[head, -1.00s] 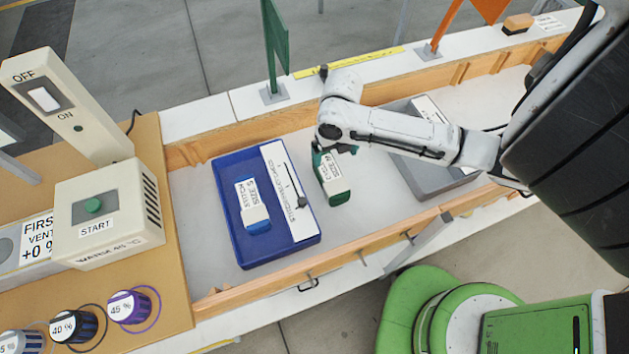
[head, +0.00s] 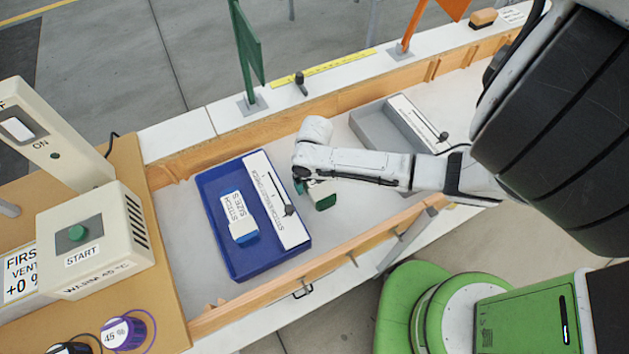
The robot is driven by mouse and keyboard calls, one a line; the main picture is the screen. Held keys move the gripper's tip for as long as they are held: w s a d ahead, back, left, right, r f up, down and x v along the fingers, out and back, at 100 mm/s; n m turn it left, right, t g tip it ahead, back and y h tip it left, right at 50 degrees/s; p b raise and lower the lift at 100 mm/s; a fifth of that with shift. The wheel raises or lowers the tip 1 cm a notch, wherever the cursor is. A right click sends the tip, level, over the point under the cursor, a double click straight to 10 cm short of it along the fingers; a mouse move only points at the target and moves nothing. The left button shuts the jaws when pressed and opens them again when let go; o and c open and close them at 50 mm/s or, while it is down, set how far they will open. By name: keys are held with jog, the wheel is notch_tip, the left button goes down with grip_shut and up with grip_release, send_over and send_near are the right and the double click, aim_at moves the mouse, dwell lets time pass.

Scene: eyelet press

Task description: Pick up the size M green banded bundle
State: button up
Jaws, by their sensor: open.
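The green banded bundle (head: 324,201) lies on the white floor of the wooden-walled trough, just right of the blue tray. Its near green end and part of its pale label show. The rest is hidden under my arm's wrist, and its size marking cannot be read now. My gripper (head: 302,184) is over the far left part of the bundle, pointing down. Its fingers are mostly hidden behind the wrist, and it is open. Whether the fingers touch the bundle cannot be seen.
The blue tray (head: 222,251) holds a blue-ended bundle (head: 240,220) labelled size S and a white gauge strip. A grey tray (head: 375,130) stands to the right behind my arm. Wooden walls (head: 350,255) edge the trough. A START button box (head: 90,240) stands left.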

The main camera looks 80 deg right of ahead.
jog(key=shift+c, duration=0.2)
jog(key=c, duration=1.2)
jog(key=shift+c, duration=0.2)
jog(key=shift+r, duration=0.1)
